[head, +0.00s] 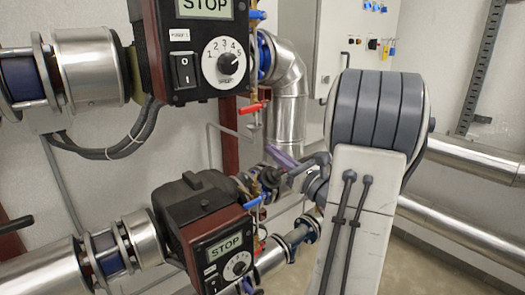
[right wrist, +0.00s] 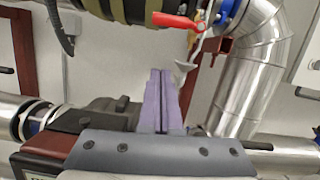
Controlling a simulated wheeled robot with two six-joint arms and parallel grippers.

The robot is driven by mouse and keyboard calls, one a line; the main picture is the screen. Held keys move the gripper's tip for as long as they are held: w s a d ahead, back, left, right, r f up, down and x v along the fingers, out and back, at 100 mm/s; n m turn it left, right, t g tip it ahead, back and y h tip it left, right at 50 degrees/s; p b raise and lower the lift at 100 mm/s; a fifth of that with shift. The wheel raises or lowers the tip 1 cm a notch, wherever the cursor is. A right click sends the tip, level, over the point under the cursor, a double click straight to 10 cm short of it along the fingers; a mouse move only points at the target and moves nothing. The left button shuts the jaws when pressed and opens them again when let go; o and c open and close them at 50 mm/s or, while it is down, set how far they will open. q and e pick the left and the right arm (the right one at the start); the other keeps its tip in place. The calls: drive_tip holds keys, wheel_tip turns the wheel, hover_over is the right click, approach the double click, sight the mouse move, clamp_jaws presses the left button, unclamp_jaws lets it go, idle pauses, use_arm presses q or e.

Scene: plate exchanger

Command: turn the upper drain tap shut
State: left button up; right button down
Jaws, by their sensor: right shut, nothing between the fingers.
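The upper drain tap has a red lever (head: 250,108) and hangs below the upper pump unit in the head view. The lever lies nearly level, slightly tilted. In the right wrist view the red lever (right wrist: 174,20) points left from a brass body (right wrist: 198,18). My right gripper (head: 272,150) has purple fingers, shut and empty. They are below the tap and apart from it. In the right wrist view the fingertips (right wrist: 160,72) point up toward the lever, with a gap between. My left gripper is not in view.
The upper pump (head: 200,50) and the lower pump (head: 205,225) each carry a STOP display. Blue-handled valves, one at the lower pump (head: 254,202), sit close by. A silver pipe elbow (head: 288,80) stands right of the tap. A grey cabinet (head: 335,35) is behind.

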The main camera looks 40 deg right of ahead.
drive_tip(key=c, duration=1.5)
unclamp_jaws()
drive_tip(key=shift+s+f, duration=0.15)
drive_tip(key=shift+s, duration=0.4)
drive_tip(key=o, duration=0.5)
drive_tip(key=shift+n+b, duration=0.4)
drive_tip(key=o, duration=0.3)
drive_tip(key=n+b, duration=0.1)
drive_tip(key=w+n+y, duration=0.1)
drive_tip(key=n, duration=0.1)
drive_tip(key=shift+a+g+b, duration=0.1)
drive_tip(key=shift+g+b, duration=0.2)
drive_tip(key=shift+b, duration=0.05)
drive_tip(key=n+g+h+b, duration=0.15)
drive_tip(key=n+b, duration=0.45)
drive_tip(key=n, duration=0.7)
approach(250, 110)
drive_tip(key=w, duration=0.4)
drive_tip(key=shift+g, duration=0.35)
drive_tip(key=w+p, duration=0.1)
drive_tip(key=w, duration=0.2)
drive_tip(key=w+p, duration=0.1)
drive_tip(key=w, duration=0.2)
drive_tip(key=w+p, duration=0.2)
drive_tip(key=shift+w+a+r, duration=0.2)
drive_tip(key=shift+w+r, duration=0.15)
drive_tip(key=shift+w, duration=0.05)
drive_tip(key=shift+w+f, duration=0.1)
drive_tip(key=shift+w, duration=0.45)
